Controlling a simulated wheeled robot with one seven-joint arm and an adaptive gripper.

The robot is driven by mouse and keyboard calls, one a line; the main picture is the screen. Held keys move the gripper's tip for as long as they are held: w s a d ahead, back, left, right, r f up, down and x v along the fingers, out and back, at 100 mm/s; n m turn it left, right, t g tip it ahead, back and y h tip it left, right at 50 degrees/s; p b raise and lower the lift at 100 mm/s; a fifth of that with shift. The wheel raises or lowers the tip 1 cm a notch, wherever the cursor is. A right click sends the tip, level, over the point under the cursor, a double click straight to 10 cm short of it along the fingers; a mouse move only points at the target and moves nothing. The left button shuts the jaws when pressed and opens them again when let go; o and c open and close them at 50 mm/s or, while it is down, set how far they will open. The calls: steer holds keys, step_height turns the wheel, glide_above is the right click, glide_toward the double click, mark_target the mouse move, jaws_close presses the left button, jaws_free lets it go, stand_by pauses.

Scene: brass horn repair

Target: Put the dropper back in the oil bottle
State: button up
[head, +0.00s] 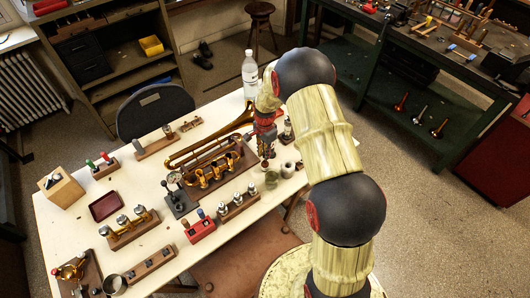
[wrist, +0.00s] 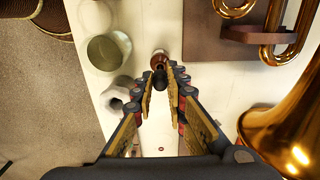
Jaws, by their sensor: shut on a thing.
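My gripper (wrist: 161,84) is shut on the dropper, whose dark rubber bulb (wrist: 160,78) shows between the fingertips in the wrist view. The small brown oil bottle (wrist: 160,56) stands on the white table just beyond the fingertips, partly hidden by them. The dropper's lower part is hidden, so I cannot tell whether its tip is above the bottle's neck or inside it. In the head view my gripper (head: 265,145) points down at the table's right part, beside the brass horn.
A green cup (wrist: 104,52) and a pale round piece (wrist: 120,92) stand close left of the bottle. The brass horn (head: 200,160) lies on its brown board to the other side, its bell (wrist: 285,130) near my gripper. A clear plastic bottle (head: 250,75) stands at the table's back edge.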

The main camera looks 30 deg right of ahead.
steer(key=shift+f+b, duration=0.9)
steer(key=shift+f, duration=0.75)
steer(key=o, duration=0.8)
steer(key=shift+o, duration=0.2)
steer(key=shift+r, duration=0.1)
step_height(320, 180, up, 12)
steer(key=shift+f, duration=0.1)
